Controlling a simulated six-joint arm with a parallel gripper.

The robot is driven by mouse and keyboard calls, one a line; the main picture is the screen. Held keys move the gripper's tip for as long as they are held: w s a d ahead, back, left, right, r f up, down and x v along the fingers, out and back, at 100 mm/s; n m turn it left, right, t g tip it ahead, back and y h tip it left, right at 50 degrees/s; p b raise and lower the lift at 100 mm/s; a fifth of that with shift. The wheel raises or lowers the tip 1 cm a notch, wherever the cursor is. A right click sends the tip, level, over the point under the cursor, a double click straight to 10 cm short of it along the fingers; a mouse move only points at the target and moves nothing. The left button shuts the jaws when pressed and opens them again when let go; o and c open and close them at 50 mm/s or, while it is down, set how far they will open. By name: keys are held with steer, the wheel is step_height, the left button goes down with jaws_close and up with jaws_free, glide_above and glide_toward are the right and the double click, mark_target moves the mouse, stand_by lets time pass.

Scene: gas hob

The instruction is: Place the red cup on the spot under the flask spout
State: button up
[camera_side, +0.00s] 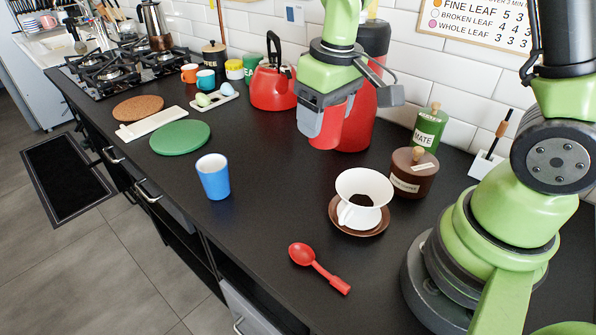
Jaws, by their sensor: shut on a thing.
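My gripper (322,122) is at the upper middle, shut on the red cup (333,125). The cup is upright and partly covered by the grey fingers. A large red flask (378,45) stands just behind, against the tiled wall. My wrist and the cup hide much of it, including its spout and the spot under it. The cup overlaps the flask in this view. I cannot tell whether the cup touches the counter or the flask.
A red kettle (272,88) stands left of the gripper. The middle counter (270,205) is clear.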

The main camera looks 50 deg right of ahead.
steer(key=shift+w+f+n, duration=0.1)
steer(key=shift+n, duration=0.2)
steer(key=shift+w+a+f+n+y, duration=0.1)
steer(key=shift+w+f+n, duration=0.6)
steer(key=shift+f, duration=1.8)
steer(key=shift+w+a+f+n+y, duration=0.1)
steer(key=shift+w+f+n, duration=0.6)
steer(key=shift+f, duration=1.8)
steer(key=shift+w+a+f+n+y, duration=0.1)
steer(key=shift+w+f+n, duration=0.6)
steer(key=shift+f, duration=1.8)
steer(key=shift+f, duration=0.15)
steer(key=o, duration=1.1)
steer(key=shift+c, duration=0.2)
